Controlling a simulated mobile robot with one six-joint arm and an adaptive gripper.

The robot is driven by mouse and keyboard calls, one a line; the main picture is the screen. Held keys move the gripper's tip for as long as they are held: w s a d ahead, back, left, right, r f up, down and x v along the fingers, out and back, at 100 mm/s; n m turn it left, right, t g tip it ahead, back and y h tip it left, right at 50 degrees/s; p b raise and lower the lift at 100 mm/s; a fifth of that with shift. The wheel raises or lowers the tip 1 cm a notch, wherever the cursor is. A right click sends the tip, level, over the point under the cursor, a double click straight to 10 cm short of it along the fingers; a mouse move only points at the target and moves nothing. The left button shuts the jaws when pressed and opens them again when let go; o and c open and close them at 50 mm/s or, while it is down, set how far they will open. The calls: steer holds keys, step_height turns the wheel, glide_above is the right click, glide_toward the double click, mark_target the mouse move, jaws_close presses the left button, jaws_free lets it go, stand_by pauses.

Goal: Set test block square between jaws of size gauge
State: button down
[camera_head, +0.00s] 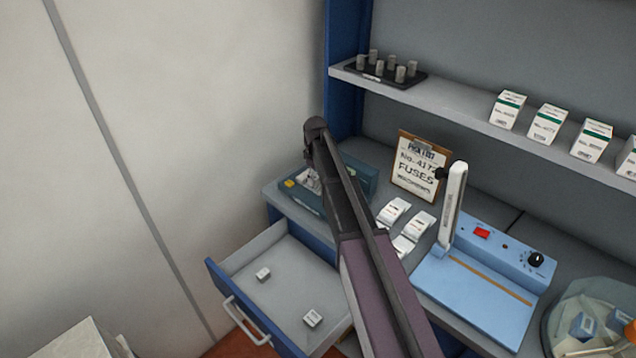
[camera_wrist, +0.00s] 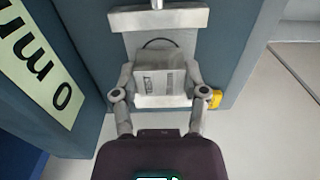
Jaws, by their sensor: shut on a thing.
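The test block (camera_wrist: 160,82) is a pale grey block with dark print on its face. My gripper (camera_wrist: 160,88) is shut on it, one finger at its left side and one at its right in the wrist view. The size gauge (camera_wrist: 225,55) is blue-grey and lies under the block. A light grey jaw bar (camera_wrist: 158,18) crosses it beyond the block, with a gap between. A pale bar edge shows at the block's near side. I cannot tell whether the block rests on the gauge. In the head view my arm hides part of the gauge (camera_head: 357,174).
An open drawer (camera_head: 283,285) with two small white blocks is below. White boxes (camera_head: 392,212), a clipboard (camera_head: 419,168) and a blue sealer (camera_head: 480,285) with a raised arm stand right of my arm. A shelf (camera_head: 450,108) overhangs the back. The gauge has a yellow button (camera_wrist: 214,98).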

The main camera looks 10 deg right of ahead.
mark_target(317, 178)
steer(key=shift+f, duration=0.4)
steer(key=shift+c, duration=0.6)
jaws_free()
steer(key=shift+r, duration=0.3)
step_height(317, 178, up, 12)
steer(key=p, duration=1.2)
steer(key=shift+f, duration=0.1)
steer(key=shift+s, duration=0.15)
steer(key=s+m, duration=0.7)
steer(key=s, duration=2.2)
steer(key=shift+d, duration=0.35)
